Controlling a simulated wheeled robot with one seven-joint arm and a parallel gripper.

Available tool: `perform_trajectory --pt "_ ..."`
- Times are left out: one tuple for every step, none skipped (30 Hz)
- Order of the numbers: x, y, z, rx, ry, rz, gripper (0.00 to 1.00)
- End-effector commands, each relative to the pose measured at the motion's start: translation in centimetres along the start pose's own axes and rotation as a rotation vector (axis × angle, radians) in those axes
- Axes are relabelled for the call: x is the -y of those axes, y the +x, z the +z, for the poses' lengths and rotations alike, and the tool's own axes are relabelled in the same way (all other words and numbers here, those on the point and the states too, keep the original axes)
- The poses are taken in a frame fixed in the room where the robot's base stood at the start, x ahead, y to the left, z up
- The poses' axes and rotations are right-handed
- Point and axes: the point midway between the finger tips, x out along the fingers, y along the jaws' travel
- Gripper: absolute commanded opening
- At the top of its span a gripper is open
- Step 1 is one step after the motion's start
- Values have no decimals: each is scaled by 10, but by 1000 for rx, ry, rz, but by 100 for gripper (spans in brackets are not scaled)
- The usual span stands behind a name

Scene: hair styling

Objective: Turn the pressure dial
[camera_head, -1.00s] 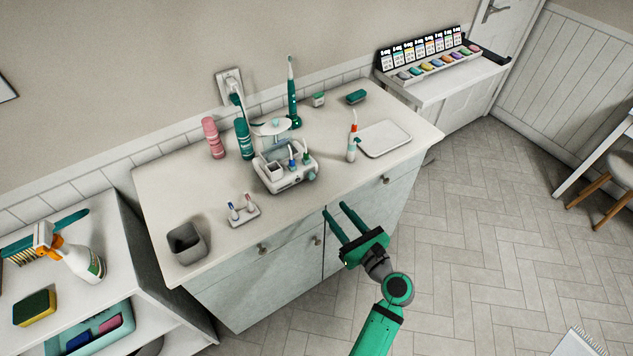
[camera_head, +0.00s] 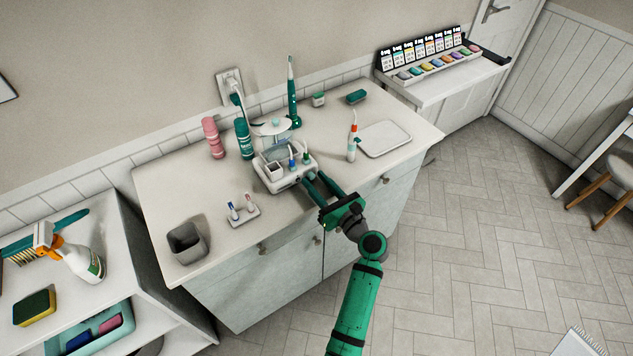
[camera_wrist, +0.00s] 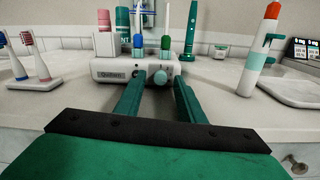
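The white water-flosser base (camera_head: 272,184) stands on the counter, and its front faces me in the wrist view (camera_wrist: 108,76). The pressure dial (camera_wrist: 160,76) is a small round pale-teal knob on the right of that front, below a blue-tipped and a green-tipped nozzle. My gripper (camera_head: 311,177) is open, reaching over the counter's front edge to the base's front right corner. In the wrist view its two green fingers lie left and right of the dial with small gaps showing. Whether the fingertips reach past the dial's face is unclear. In the head view the fingers hide the dial.
A brush-head holder (camera_head: 243,215) is left of the base. A flosser handle (camera_head: 353,138) and a white tray (camera_head: 385,138) are to the right. Behind stand a pink can (camera_head: 213,138), a green can (camera_head: 244,138) and an electric toothbrush (camera_head: 293,95).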

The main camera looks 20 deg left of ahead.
Motion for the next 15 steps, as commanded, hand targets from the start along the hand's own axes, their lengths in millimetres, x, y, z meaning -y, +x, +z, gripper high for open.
perform_trajectory --pt "0 2 0 0 0 0 36" --pt "0 3 0 0 0 -1 36" --pt "0 3 0 0 0 -1 36" --pt "0 4 0 0 0 -1 36" --pt "0 4 0 0 -1 -1 36" --pt "0 4 0 0 -1 -1 36" --pt "0 4 0 0 0 -1 36" --pt "0 4 0 0 -1 -1 36" --pt "0 4 0 0 -1 -1 36" --pt "0 4 0 0 -1 -1 36" --pt "0 4 0 0 -1 -1 28" --pt "0 3 0 0 0 -1 19" --pt "0 3 0 0 0 -1 12" --pt "0 3 0 0 -1 -1 5" --pt "0 3 0 0 -1 -1 0"
